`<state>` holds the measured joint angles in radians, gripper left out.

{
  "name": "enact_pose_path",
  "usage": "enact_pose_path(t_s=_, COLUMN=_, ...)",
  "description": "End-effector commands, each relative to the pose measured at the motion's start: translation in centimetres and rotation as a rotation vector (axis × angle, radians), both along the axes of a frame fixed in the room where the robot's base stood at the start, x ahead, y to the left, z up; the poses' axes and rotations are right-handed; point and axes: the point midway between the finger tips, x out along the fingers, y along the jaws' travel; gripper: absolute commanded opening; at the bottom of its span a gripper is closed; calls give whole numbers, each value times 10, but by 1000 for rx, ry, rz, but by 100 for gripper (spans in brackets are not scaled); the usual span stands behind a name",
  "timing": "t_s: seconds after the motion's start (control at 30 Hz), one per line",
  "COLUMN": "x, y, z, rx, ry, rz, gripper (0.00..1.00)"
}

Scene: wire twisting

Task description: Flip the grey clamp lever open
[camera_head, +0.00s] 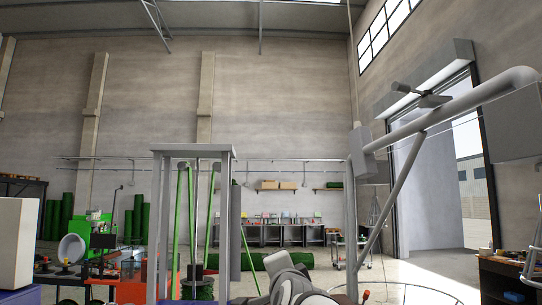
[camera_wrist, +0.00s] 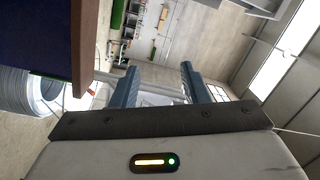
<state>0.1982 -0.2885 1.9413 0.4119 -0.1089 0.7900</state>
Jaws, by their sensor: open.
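My gripper (camera_wrist: 158,76) is open in the wrist view, its two blue-grey fingers apart with nothing held between them. A pale grey bar crosses behind the fingers; I cannot tell what it belongs to. In the head view, a small grey piece with a stubby handle (camera_head: 408,90) sits on the thick grey tube at upper right. It may be the clamp lever, but I cannot be sure. No lever is clearly recognisable in the wrist view. My arm shows at the bottom of the head view, and its gripper cannot be made out there.
A grey frame (camera_head: 192,150) with green bars stands left of centre. The slanted grey tube (camera_head: 460,107) and its brace (camera_head: 395,205) fill the right side. A coil of grey wire (camera_wrist: 14,92) and a brown-and-blue block (camera_wrist: 84,40) lie left of my fingers.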

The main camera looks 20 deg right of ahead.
Motion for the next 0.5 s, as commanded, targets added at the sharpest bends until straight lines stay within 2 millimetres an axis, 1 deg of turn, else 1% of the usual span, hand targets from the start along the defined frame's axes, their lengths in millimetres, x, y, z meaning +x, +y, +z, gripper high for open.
enact_pose_path(t_s=0.03, x=2, y=-21, z=61, rx=121, ry=-184, rz=-50, gripper=41)
enact_pose_path(t_s=0.07, x=-1, y=-35, z=92, rx=184, ry=-296, rz=-83, gripper=41)
enact_pose_path(t_s=0.1, x=-8, y=-54, z=132, rx=267, ry=-447, rz=-121, gripper=41)
enact_pose_path(t_s=0.17, x=-25, y=-80, z=185, rx=380, ry=-673, rz=-164, gripper=41)
enact_pose_path(t_s=0.2, x=-40, y=-96, z=216, rx=445, ry=-819, rz=-181, gripper=41)
enact_pose_path(t_s=0.27, x=-65, y=-117, z=253, rx=530, ry=-1024, rz=-193, gripper=41)
enact_pose_path(t_s=0.3, x=-81, y=-128, z=273, rx=573, ry=-1148, rz=-195, gripper=41)
enact_pose_path(t_s=0.33, x=-93, y=-136, z=286, rx=602, ry=-1234, rz=-192, gripper=41)
enact_pose_path(t_s=0.4, x=-118, y=-149, z=307, rx=652, ry=-1402, rz=-182, gripper=41)
enact_pose_path(t_s=0.5, x=-143, y=-159, z=324, rx=692, ry=-1569, rz=-163, gripper=41)
